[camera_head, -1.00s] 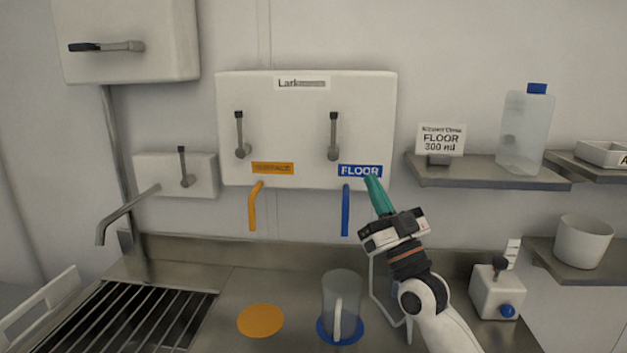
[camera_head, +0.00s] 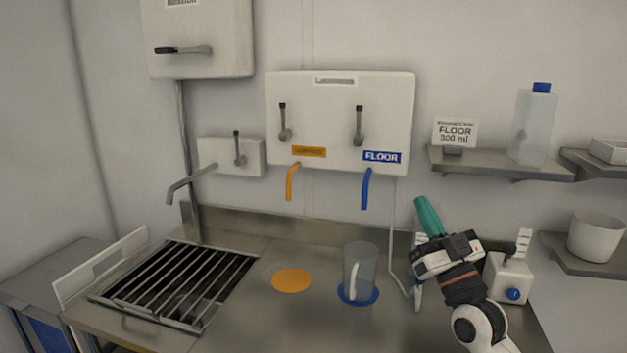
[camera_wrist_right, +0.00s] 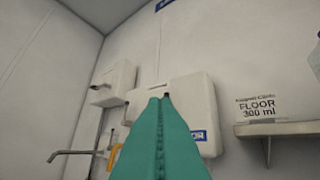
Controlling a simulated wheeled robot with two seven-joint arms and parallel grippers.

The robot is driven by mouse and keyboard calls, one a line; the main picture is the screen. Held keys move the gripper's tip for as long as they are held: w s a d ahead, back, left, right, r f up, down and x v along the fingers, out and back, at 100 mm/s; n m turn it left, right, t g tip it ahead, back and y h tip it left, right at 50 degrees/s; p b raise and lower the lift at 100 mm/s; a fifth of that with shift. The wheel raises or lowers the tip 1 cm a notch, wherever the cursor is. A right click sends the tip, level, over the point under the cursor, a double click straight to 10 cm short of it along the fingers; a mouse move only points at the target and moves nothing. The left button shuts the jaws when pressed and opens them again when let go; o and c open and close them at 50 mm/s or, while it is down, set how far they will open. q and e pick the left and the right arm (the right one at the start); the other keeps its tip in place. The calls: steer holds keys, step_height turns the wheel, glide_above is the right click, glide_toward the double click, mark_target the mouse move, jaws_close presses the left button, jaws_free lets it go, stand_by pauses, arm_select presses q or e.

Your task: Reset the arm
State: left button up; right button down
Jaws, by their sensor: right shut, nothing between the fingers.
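My right arm comes in from the lower right of the head view. Its gripper (camera_head: 424,212) has teal fingers that are shut together with nothing between them. The fingers point up and to the left, in front of the wall, right of the blue spout (camera_head: 366,189). In the right wrist view the teal fingers (camera_wrist_right: 158,110) meet along a seam in the middle of the picture. A clear jug (camera_head: 367,264) stands upright on a blue disc (camera_head: 373,297), left of the gripper and apart from it. My left gripper is in neither view.
A white dispenser (camera_head: 338,120) with two levers hangs on the wall, with an orange spout (camera_head: 291,184). A shelf (camera_head: 480,164) at the right bears a bottle (camera_head: 533,128) and a FLOOR sign (camera_head: 455,132). A white box with a blue knob (camera_head: 510,277) stands close behind my wrist. A grated sink lies left.

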steer(key=s+a+f+g+h, duration=0.1)
steer(key=s+f+g, duration=0.2)
steer(key=f, duration=0.6)
steer(key=s+a+f+g+h, duration=0.1)
steer(key=s+a+f+g, duration=0.1)
steer(key=f, duration=0.6)
steer(key=s+a+f+g+h, duration=0.1)
steer(key=s+f+g, duration=0.3)
steer(key=f, duration=0.5)
steer(key=shift+s+a+f+g, duration=0.35)
steer(key=shift+a+g, duration=0.25)
steer(key=s+d+f+m+g+h, duration=0.1)
steer(key=s+d+f+g+h, duration=0.35)
steer(key=s, duration=0.85)
steer(key=s+d+f+m+g+h, duration=0.2)
steer(key=s+f+g, duration=0.4)
steer(key=s+f, duration=0.5)
step_height(320, 180, down, 24)
steer(key=s, duration=0.2)
steer(key=s+d+f+g, duration=0.2)
steer(key=s+f, duration=1.4)
steer(key=s, duration=0.1)
steer(key=shift+d+f+n, duration=0.25)
steer(key=shift+f+n, duration=0.05)
